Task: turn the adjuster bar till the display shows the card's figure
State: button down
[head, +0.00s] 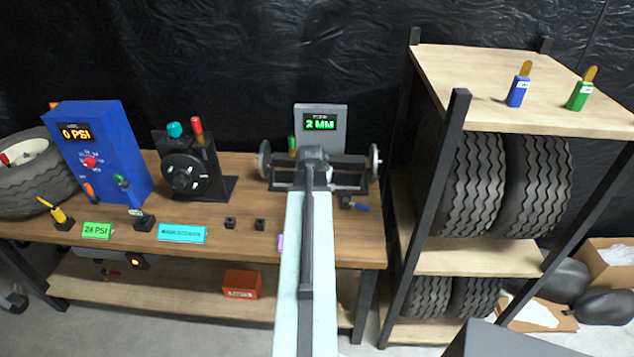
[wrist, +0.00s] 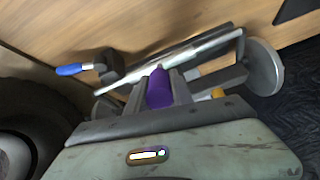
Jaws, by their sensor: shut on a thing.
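The display (head: 319,122) on the grey upright panel at the back of the bench reads 2 MM in green. Below it stands a rig with a wheel disc at each end of a metal axle (head: 345,168). My gripper (wrist: 158,82) is shut on a purple piece (wrist: 159,89), which looks like the adjuster bar, in front of the rig's rods. In the head view my arm hides the jaws and the purple piece. A purple card (head: 281,242) at the bench front is mostly hidden behind my arm, so its figure cannot be read.
A blue gauge box (head: 105,150) reading 0 PSI and a black dial stand (head: 188,170) are on the left. A blue-handled tool (head: 355,205) lies right of my arm. A tyre shelf (head: 520,90) stands close on the right. The bench front left of my arm holds small black blocks.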

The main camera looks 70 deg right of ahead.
jog(key=c, duration=1.1)
grip_release()
jog(key=shift+w+a, duration=0.2)
jog(key=shift+w, duration=0.05)
jog(key=shift+s+d, duration=0.15)
jog(key=shift+s, duration=0.05)
jog(key=p+v, duration=0.6)
jog(key=v, duration=0.1)
jog(key=shift+s+r, duration=0.1)
jog(key=shift+r, duration=0.2)
jog(key=shift+r, duration=0.1)
